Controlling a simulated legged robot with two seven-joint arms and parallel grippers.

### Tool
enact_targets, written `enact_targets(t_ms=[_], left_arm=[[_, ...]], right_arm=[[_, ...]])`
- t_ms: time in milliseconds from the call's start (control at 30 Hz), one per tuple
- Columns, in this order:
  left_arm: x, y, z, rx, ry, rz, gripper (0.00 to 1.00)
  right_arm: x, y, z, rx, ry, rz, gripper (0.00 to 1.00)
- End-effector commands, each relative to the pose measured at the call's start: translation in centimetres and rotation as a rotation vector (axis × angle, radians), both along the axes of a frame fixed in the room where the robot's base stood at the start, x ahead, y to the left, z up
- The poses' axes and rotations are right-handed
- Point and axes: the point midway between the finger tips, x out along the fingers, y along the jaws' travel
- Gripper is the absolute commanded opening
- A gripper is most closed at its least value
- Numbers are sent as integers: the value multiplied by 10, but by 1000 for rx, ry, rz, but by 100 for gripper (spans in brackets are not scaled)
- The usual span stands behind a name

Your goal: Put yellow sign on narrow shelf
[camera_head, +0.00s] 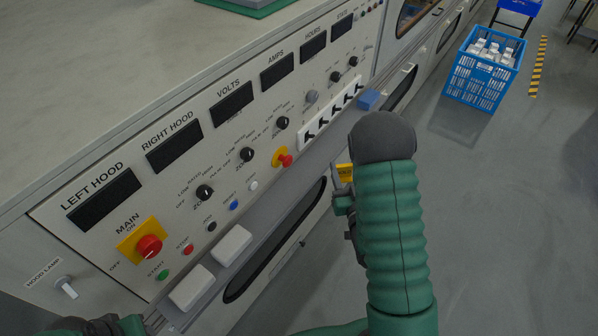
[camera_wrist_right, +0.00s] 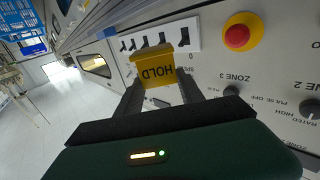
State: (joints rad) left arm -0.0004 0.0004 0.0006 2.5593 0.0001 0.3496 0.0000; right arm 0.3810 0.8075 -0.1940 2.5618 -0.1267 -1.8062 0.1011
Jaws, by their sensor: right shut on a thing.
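The yellow sign (camera_wrist_right: 154,66), marked HOLD, is between the two fingers of my right gripper (camera_wrist_right: 161,88), which is shut on it. A small yellow part of the sign (camera_head: 345,172) shows in the head view, just left of my right forearm, which hides the rest. The narrow shelf (camera_head: 276,202) is the grey ledge running along the console front below the control panel. The sign is to the right of this ledge in the head view; I cannot tell whether they touch. My left gripper (camera_head: 140,322) shows only partly at the bottom left edge, its opening unclear.
Two white blocks (camera_head: 231,245) (camera_head: 192,288) sit on the near part of the ledge, and a blue block (camera_head: 368,99) on its far part. Knobs and a red button (camera_head: 284,160) stick out of the panel. A blue crate (camera_head: 481,75) stands on the floor.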

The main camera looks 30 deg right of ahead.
Motion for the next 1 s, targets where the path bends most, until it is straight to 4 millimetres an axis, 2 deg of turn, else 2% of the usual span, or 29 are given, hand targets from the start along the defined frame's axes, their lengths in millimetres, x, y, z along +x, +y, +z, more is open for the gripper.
enact_targets(t_ms=[100,200,467,500,600,767,1000], left_arm=[[0,0,-27,0,0,1,42],[-1,1,-61,0,1,1,42],[-1,2,-121,0,1,1,42],[-1,2,-115,0,2,1,42],[-1,2,-117,0,0,1,42],[-1,2,-121,0,0,1,42],[-1,2,-136,0,1,1,42]], right_arm=[[23,13,-19,-3,-6,6,5],[32,13,-27,-7,-8,1,5],[45,18,-36,0,-8,4,5],[55,22,-35,2,-1,7,5],[75,30,-45,4,1,6,5],[92,38,-53,3,1,5,5],[125,52,-79,3,1,4,5]])
